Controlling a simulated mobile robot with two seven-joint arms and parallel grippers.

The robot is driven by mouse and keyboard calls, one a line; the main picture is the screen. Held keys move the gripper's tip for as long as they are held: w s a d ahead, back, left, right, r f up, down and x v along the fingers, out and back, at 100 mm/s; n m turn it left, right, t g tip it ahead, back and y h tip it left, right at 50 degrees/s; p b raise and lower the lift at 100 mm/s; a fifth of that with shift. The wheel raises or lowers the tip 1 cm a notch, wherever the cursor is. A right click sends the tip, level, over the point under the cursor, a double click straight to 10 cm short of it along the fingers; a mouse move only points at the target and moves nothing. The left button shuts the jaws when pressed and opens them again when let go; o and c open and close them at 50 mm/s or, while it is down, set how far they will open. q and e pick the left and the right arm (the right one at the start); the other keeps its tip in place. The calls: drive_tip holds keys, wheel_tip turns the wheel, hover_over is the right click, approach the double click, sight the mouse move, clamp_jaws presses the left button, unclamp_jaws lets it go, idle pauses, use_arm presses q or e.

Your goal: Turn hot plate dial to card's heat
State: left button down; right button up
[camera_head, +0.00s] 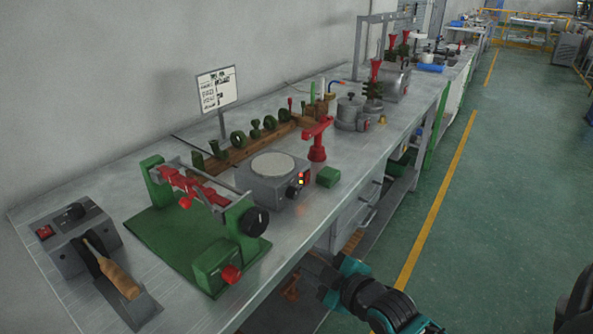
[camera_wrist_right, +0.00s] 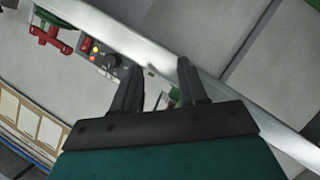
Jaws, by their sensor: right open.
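The hot plate (camera_head: 264,187) is a grey box with a pale round top (camera_head: 272,166), standing mid-bench in the head view. Its black dial (camera_head: 293,192) is on the front face beside small red and yellow lights. The card (camera_head: 216,90) is a white sheet on a stand behind it; its print is too small to read. My right gripper (camera_head: 318,271) is low at the bench's front edge, apart from the dial. In the right wrist view its two dark fingers (camera_wrist_right: 161,66) are spread and empty, with a black dial (camera_wrist_right: 112,62) beyond the left finger. My left gripper is out of view.
A green-based fixture (camera_head: 180,235) with a black knob stands left of the hot plate. A wooden rack (camera_head: 240,150) with green rings lies behind. The floor aisle on the right is clear.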

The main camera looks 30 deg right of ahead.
drive_tip(key=w+d+r+n+t+h+p, duration=0.1)
drive_tip(key=w+d+r+n+p, duration=0.15)
drive_tip(key=d+r, duration=0.4)
approach(296, 195)
drive_tip(key=shift+m, duration=0.25)
drive_tip(key=x, duration=0.6)
drive_tip(key=shift+w+f, duration=0.1)
drive_tip(key=shift+w, duration=0.25)
drive_tip(key=shift+x, duration=0.8)
drive_tip(key=shift+c, duration=0.3)
drive_tip(key=c, duration=0.7)
